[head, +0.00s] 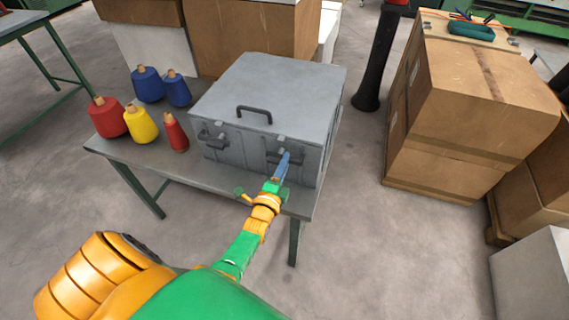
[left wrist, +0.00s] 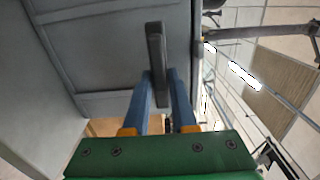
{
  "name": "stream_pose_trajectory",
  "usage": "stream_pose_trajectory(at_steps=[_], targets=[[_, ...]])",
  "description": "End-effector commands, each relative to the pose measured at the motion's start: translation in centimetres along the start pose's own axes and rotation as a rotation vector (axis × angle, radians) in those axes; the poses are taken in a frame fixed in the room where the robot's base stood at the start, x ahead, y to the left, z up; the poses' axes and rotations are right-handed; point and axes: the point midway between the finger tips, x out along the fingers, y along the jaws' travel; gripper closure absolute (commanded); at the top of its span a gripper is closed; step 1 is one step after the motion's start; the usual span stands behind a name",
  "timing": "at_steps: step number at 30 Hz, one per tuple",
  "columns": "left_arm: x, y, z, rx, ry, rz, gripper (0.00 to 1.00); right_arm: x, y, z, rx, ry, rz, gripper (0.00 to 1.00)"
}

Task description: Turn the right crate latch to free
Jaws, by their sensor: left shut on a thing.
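The grey crate (head: 262,95) stands on the table with its lid shut and a dark handle (head: 254,112) on it. The right crate latch (left wrist: 156,45) is a dark bar, upright in the left wrist view. In the head view my gripper covers most of this latch. My left gripper (head: 286,157) reaches the right part of the crate's front; its blue fingers (left wrist: 161,75) lie on both sides of the latch bar's end, shut on it. The left latch (head: 212,138) is on the same front, away from my gripper. My right gripper is not in view.
Several thread cones, such as the yellow cone (head: 140,125), stand left of the crate on the grey table (head: 160,162). Cardboard boxes (head: 470,100) are stacked at the right, and a black post (head: 378,60) stands behind. Open floor lies between table and boxes.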

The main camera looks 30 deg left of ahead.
Motion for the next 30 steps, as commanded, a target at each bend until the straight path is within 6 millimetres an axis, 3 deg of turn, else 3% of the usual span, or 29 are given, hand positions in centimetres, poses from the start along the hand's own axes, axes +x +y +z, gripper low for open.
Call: stream_pose_trajectory(at_steps=[6,7,9,19,27,30], targets=[[0.0,0.1,0.0,0.003,0.000,0.003,1.00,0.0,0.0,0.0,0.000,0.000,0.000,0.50],[0.0,0.1,0.0,0.003,0.000,0.003,0.72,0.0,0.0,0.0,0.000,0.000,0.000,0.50],[0.0,0.1,0.0,0.002,0.000,0.003,0.54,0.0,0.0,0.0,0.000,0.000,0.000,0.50],[-0.3,0.0,0.0,0.001,0.000,0.001,0.53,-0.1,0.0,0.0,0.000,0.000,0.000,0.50],[-5.8,0.1,0.1,0.001,-0.001,0.005,0.53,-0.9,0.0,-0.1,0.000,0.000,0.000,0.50],[-6.8,0.1,0.1,0.001,-0.001,0.003,0.53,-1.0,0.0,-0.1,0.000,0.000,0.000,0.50]])
